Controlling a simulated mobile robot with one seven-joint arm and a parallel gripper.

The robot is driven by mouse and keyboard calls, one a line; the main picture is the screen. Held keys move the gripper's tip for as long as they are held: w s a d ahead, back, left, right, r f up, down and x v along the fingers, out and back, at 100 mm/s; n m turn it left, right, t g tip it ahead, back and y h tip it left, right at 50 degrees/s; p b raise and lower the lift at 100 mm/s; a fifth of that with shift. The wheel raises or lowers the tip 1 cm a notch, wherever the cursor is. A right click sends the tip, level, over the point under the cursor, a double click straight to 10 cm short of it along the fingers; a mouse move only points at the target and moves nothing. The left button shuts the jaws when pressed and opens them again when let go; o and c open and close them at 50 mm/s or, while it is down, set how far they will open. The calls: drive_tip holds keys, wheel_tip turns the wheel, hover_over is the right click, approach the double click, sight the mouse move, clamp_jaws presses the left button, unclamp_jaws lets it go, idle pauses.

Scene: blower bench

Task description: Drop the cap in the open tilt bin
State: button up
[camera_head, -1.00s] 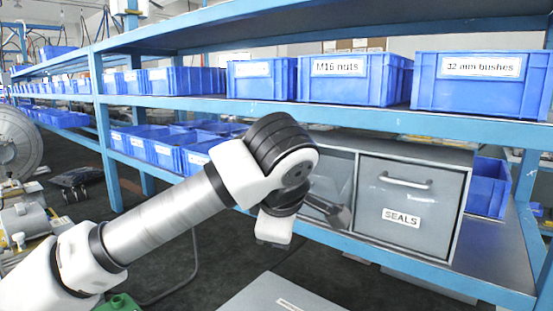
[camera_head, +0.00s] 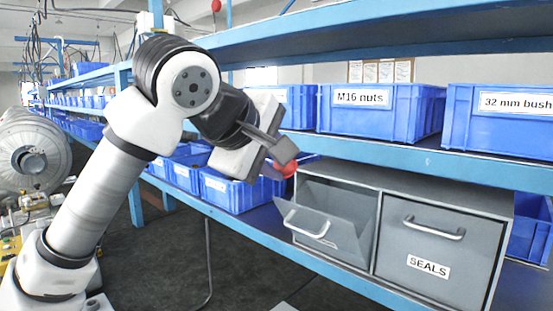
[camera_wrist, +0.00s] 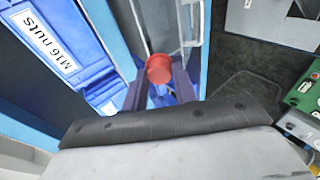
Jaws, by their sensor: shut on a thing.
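The red cap (camera_head: 288,170) is held in my gripper (camera_head: 284,156), whose jaws are shut on it. In the wrist view the round red cap (camera_wrist: 159,69) sits between the two dark fingers (camera_wrist: 160,88). The open tilt bin (camera_head: 325,222) is the left grey bin of the low cabinet, with its front tipped outward and a handle on it. My gripper is above the bin's back left corner, apart from it. The cap looks close to the cabinet's top left edge in the head view; its exact depth is hard to tell.
A shut grey bin marked SEALS (camera_head: 430,250) is to the right in the same cabinet. Blue crates stand on the shelf above, one marked M16 nuts (camera_head: 375,112). The blue shelf edge (camera_head: 420,160) runs just above the cabinet. The floor in front is clear.

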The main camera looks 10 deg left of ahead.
drive_tip(key=shift+w+d+f+b, duration=0.2)
drive_tip(key=shift+w+d+f, duration=0.45)
drive_tip(key=shift+w+d, duration=0.55)
drive_tip(key=shift+w+d+f+b, duration=0.2)
drive_tip(key=shift+w+d+f, duration=0.5)
drive_tip(key=shift+w, duration=0.75)
drive_tip(key=shift+w+d+f+b, duration=0.2)
drive_tip(key=shift+w+d+f, duration=0.4)
drive_tip(key=shift+w+d, duration=0.6)
drive_tip(key=shift+w+a, duration=0.15)
drive_tip(key=o, duration=1)
drive_tip(key=b+v, duration=0.3)
drive_tip(key=v, duration=1.1)
drive_tip(key=shift+f, duration=0.1)
